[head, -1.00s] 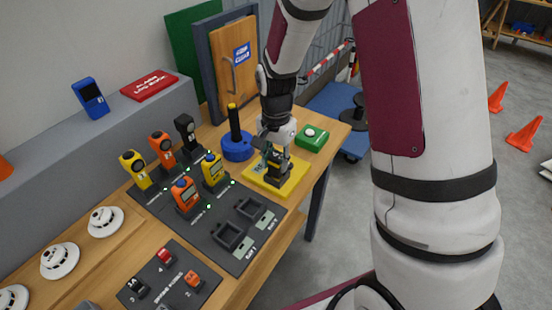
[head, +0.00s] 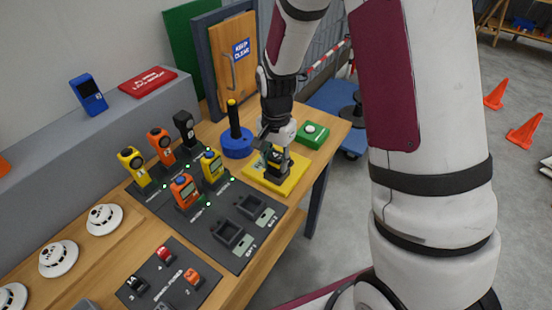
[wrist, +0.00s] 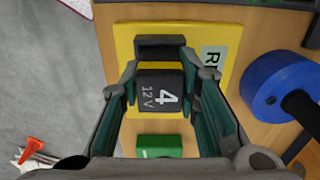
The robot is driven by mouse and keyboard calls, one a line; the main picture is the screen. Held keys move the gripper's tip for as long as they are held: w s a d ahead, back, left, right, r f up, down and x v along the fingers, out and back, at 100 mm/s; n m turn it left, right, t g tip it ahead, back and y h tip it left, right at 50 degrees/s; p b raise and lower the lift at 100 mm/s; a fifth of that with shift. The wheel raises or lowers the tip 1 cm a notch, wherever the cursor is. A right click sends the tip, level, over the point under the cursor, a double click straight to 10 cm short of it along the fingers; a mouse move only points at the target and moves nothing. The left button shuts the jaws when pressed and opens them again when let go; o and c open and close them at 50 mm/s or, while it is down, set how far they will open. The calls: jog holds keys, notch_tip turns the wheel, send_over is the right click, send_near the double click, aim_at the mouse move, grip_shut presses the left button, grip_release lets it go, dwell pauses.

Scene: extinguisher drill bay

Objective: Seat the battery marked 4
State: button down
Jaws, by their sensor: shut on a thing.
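The battery marked 4 (wrist: 160,92) is a black block with "4 12V" in white on top. My gripper (wrist: 160,75) is shut on it, one finger on each side. In the head view my gripper (head: 272,152) points down over a yellow pad (head: 254,171) at the table's far right end. A black holder (wrist: 160,43) on the pad shows just beyond the battery in the wrist view. I cannot tell whether the battery sits in this holder or just above it, because the fingers and the battery hide the contact.
A blue base with an upright black handle (head: 236,144) stands left of the pad, and a green button box (head: 312,135) stands behind it. Two empty bays (head: 229,234) lie in the dark panel. Several yellow, orange and black handheld devices (head: 212,167) stand farther left.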

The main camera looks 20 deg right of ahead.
jog(key=shift+f, duration=0.7)
dwell(0.4)
jog(key=c, duration=0.8)
grip_release()
jog(key=shift+r+p, duration=1.35)
jog(key=shift+r, duration=2.2)
